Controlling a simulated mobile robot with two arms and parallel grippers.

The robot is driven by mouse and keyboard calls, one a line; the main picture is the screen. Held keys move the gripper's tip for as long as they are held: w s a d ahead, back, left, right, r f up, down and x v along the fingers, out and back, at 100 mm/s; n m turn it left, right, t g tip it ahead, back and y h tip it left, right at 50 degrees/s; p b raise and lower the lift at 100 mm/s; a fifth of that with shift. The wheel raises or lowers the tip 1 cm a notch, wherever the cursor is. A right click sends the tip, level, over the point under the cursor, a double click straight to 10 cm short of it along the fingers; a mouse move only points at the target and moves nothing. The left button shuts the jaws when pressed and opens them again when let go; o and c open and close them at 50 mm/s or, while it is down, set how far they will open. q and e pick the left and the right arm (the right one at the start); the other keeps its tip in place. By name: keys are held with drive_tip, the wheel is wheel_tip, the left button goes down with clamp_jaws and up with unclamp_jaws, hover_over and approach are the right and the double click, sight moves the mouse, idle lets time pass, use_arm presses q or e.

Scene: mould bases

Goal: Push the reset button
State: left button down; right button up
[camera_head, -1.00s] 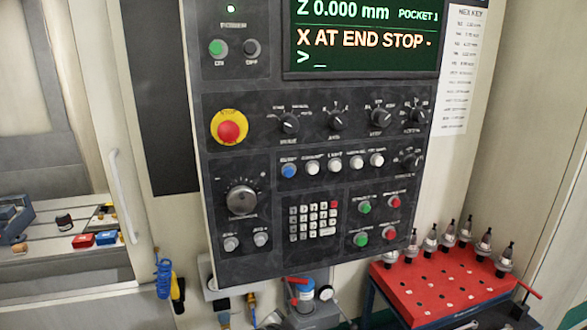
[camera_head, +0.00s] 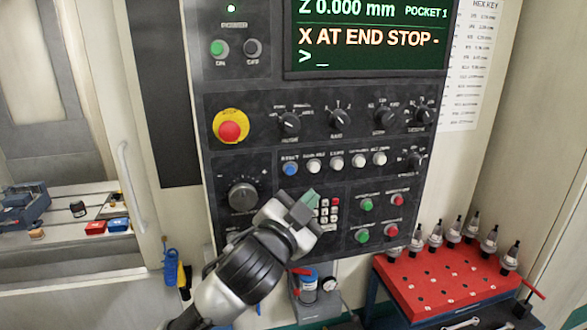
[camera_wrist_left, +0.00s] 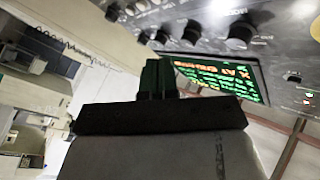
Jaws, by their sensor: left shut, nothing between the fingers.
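The control panel (camera_head: 270,140) fills the middle of the head view. A blue button (camera_head: 290,169) sits at the left end of a row of otherwise white buttons; its small label looks like "RESET". A gap to the panel cannot be judged exactly. The wrist view shows the closed fingers (camera_wrist_left: 158,78), with knobs and the screen beyond; the blue button cannot be made out there. My right gripper is not in view.
A red emergency stop (camera_head: 230,130) on a yellow ring and a large dial (camera_head: 242,197) lie left of the gripper. Green and red buttons (camera_head: 366,205) lie to its right. The screen (camera_head: 370,38) reads "X AT END STOP". A red tool rack (camera_head: 430,285) stands lower right.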

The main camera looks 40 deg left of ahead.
sight(290, 170)
use_arm(q)
drive_tip(key=shift+r, duration=0.15)
drive_tip(key=shift+w+a, duration=1.4)
drive_tip(key=shift+a, duration=0.3)
drive_tip(key=shift+w+a, duration=1.35)
drive_tip(key=shift+a, duration=0.3)
drive_tip(key=shift+w+a, duration=0.1)
drive_tip(key=shift+w, duration=0.05)
drive_tip(key=shift+w+a, duration=0.15)
drive_tip(key=shift+a, duration=0.05)
drive_tip(key=shift+w+a, duration=0.25)
drive_tip(key=shift+a, duration=0.1)
idle(0.5)
drive_tip(key=shift+s+d, duration=0.1)
drive_tip(key=shift+d, duration=0.05)
drive_tip(key=shift+s+d, duration=0.45)
drive_tip(key=shift+d, duration=0.05)
